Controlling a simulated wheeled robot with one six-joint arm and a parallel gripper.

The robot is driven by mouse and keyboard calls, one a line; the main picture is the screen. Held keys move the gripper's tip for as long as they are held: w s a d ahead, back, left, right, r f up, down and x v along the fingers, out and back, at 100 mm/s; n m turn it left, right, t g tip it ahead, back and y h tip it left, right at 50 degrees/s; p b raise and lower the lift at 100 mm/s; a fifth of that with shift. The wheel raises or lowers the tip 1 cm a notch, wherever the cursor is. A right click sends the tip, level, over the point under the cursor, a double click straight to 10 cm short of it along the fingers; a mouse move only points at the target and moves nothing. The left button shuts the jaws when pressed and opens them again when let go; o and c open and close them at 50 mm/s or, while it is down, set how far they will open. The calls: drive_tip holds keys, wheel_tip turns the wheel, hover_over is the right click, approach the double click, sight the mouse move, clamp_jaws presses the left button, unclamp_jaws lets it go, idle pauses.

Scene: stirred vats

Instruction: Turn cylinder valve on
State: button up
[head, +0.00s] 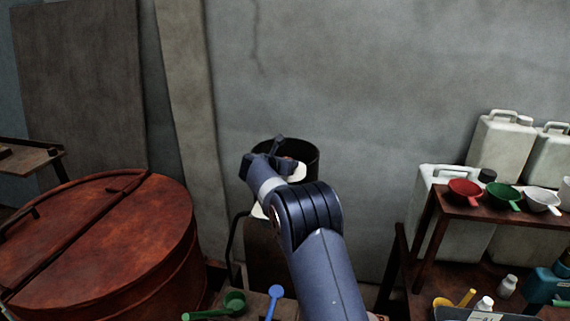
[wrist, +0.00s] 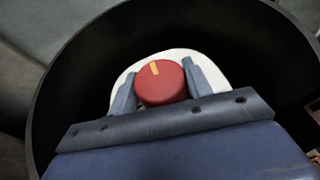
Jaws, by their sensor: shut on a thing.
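The cylinder valve is a red round knob (wrist: 161,84) with an orange-yellow mark near its top edge. It sits on the white cylinder top (wrist: 205,62), inside a dark round collar (wrist: 100,45). My gripper (wrist: 160,85) is shut on the knob, one finger on each side of it. In the head view, my gripper (head: 270,165) reaches into the dark collar (head: 305,152) near the wall.
A large rusty-red lidded vat (head: 90,250) stands at left. Green (head: 233,303) and blue (head: 276,292) scoops lie in front. The wall is close behind the collar.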

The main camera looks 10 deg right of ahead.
idle(0.4)
drive_tip(key=o, duration=1)
drive_tip(key=shift+c, duration=0.2)
drive_tip(key=b+v, duration=0.3)
drive_tip(key=v, duration=0.8)
drive_tip(key=shift+w, duration=0.1)
